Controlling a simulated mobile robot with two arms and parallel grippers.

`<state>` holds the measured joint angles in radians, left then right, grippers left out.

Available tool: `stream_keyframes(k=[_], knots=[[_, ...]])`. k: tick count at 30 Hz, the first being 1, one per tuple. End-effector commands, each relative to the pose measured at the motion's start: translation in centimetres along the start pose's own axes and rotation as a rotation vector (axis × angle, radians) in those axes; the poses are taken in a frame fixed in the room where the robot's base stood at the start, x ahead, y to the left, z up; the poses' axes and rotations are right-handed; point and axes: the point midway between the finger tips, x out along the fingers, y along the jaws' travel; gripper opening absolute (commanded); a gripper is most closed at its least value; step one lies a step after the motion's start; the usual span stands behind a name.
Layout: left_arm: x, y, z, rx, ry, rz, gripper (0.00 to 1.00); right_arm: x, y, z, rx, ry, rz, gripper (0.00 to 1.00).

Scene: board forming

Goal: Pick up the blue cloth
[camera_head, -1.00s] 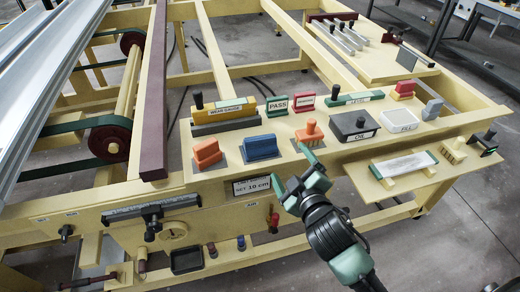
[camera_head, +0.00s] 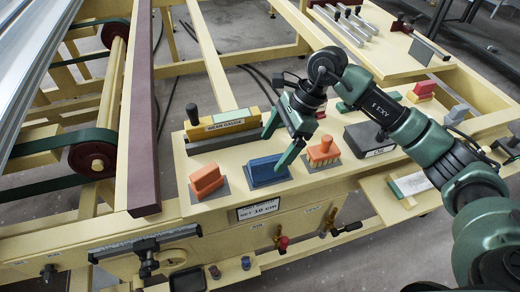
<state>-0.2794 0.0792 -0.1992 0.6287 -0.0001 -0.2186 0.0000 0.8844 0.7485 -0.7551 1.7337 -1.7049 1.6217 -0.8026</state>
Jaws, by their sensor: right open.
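The blue cloth (camera_head: 262,171) looks like a thick folded blue block on a dark grey pad, on the front shelf of the yellow frame. My right gripper (camera_head: 276,149) is open and empty, its fingers pointing down and left over the shelf. One finger overlaps the right edge of the blue cloth in the picture; I cannot tell whether it touches. The other finger is behind the cloth, near the gauge block. My left gripper is out of view.
An orange block (camera_head: 206,181) stands left of the cloth and an orange brush (camera_head: 323,151) right of it. Behind are the yellow gauge block (camera_head: 222,124) and its black knob (camera_head: 193,114). A dark box (camera_head: 371,139) is further right.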

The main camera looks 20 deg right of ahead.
Motion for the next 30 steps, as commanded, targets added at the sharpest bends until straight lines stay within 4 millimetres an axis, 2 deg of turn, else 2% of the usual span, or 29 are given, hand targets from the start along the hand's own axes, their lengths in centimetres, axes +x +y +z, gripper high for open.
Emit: stream_keyframes(k=[3, 5, 10, 12, 14, 17, 21, 24, 28, 29, 30], knots=[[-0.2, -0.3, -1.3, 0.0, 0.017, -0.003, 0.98, 0.0, -0.1, -1.1, -0.001, 0.044, 0.006, 0.9], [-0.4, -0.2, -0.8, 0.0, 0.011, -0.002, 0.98, 0.5, 0.0, -1.1, -0.002, 0.045, 0.009, 0.9], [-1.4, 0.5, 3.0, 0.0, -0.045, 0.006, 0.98, 2.4, -0.1, -0.9, -0.001, 0.041, 0.009, 0.9], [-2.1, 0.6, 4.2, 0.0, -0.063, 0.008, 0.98, 3.2, -0.2, -0.8, -0.001, 0.04, 0.01, 0.9], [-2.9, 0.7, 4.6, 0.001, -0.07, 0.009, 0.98, 4.1, -0.4, -0.7, 0.0, 0.039, 0.01, 0.9], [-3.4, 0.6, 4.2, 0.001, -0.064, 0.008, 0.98, 5.8, -0.6, -0.7, 0.001, 0.039, 0.01, 0.9], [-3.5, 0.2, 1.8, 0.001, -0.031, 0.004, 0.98, 7.2, -0.6, -0.9, -0.001, 0.039, 0.007, 0.9], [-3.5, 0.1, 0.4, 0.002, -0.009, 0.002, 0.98, 7.4, -0.7, -0.9, -0.001, 0.04, 0.005, 0.9], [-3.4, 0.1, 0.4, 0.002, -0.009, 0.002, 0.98, 7.4, -0.7, -0.9, -0.002, 0.04, 0.005, 0.9], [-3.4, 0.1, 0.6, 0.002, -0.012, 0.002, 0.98, 7.4, -0.7, -0.9, -0.002, 0.04, 0.005, 0.87], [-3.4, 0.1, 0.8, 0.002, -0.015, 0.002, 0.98, 7.4, -0.7, -0.9, -0.002, 0.04, 0.005, 0.76]])
